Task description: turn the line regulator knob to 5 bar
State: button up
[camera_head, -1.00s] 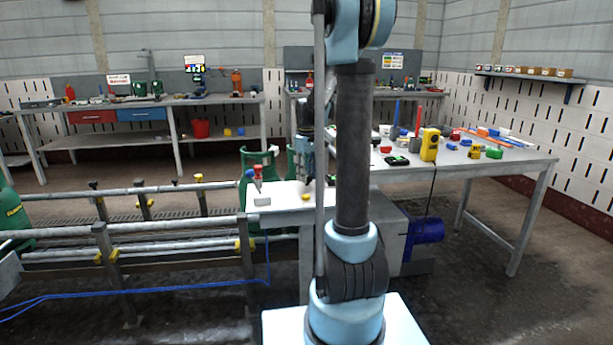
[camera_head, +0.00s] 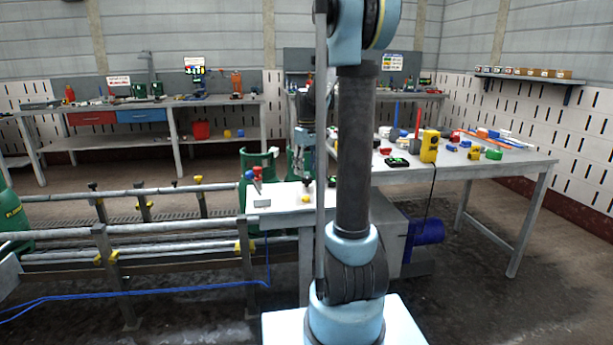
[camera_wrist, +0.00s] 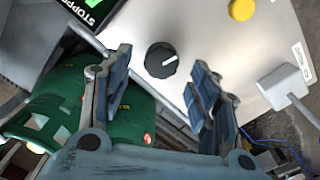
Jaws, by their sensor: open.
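The black round knob (camera_wrist: 161,60) with a white pointer line sits on a pale panel (camera_wrist: 215,40) in the wrist view. Its pointer is tilted, aiming up and to the right in that view. My gripper (camera_wrist: 160,64) is open, with one finger to the left of the knob and one to the right, both apart from it. I see no scale marks around the knob. In the head view my gripper (camera_head: 306,172) hangs over the pale top of the stand, and my arm hides part of it.
A yellow button (camera_wrist: 241,9) and a grey lever block (camera_wrist: 285,88) share the panel. A dark display (camera_wrist: 88,8) reading "STOPPE…" lies at upper left. Green cylinders (camera_head: 256,165) stand behind the stand.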

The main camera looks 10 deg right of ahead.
aim_at(307, 176)
notch_tip(307, 176, up, 9)
jog(key=shift+f, duration=0.2)
dwell(0.4)
jog(key=s+f+m, duration=0.2)
jog(key=s+f, duration=0.4)
jog(key=s, duration=0.5)
jog(key=s+f+m+t, duration=0.1)
jog(key=s+f, duration=0.5)
jog(key=s, duration=0.6)
jog(key=s+f+m+t, duration=0.1)
jog(key=s+f+m, duration=0.2)
jog(key=s, duration=0.9)
notch_tip(307, 176, down, 4)
jog(key=shift+r, duration=0.15)
jog(key=shift+w+f, duration=0.2)
jog(key=shift+w, duration=0.25)
